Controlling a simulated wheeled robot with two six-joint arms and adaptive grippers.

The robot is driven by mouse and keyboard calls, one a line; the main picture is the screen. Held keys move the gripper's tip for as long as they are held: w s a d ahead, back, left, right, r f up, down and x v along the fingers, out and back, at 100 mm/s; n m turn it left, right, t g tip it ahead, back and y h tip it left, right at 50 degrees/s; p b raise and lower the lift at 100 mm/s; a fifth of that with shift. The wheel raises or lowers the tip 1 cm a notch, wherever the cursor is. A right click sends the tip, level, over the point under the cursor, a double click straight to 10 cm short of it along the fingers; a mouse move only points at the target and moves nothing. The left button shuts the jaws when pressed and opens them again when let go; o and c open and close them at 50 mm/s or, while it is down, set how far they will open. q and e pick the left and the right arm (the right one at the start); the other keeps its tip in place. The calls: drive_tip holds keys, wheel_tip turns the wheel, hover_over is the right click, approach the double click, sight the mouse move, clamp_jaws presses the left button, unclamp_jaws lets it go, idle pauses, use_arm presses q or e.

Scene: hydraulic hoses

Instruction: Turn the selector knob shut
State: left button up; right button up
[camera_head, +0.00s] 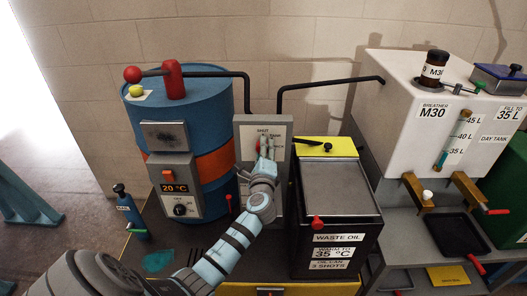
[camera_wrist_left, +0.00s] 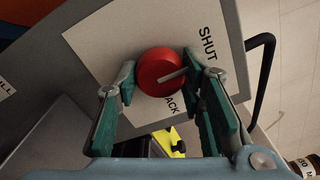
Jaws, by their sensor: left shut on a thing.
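The selector knob is a round red knob (camera_wrist_left: 160,72) with a pale pointer line, on a white label plate (camera_wrist_left: 105,50) of a grey panel (camera_head: 283,126). In the left wrist view the pointer points right and slightly up, toward the word SHUT. Part of another word, ending in ACK, shows below the knob. My left gripper (camera_wrist_left: 162,88) is shut on the knob, one green-padded finger on each side. In the head view the gripper (camera_head: 265,153) covers most of the knob. My right gripper is not in view.
A blue drum (camera_head: 215,105) with an orange band stands left of the panel. A black waste oil box (camera_head: 335,225) with a yellow top and black lever (camera_head: 314,145) stands right. A white day tank (camera_head: 395,100) is farther right. Black pipes run above the panel.

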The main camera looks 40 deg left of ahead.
use_arm(q)
drive_tip(key=o, duration=1.1)
drive_tip(key=shift+o, duration=0.2)
drive_tip(key=v, duration=1.2)
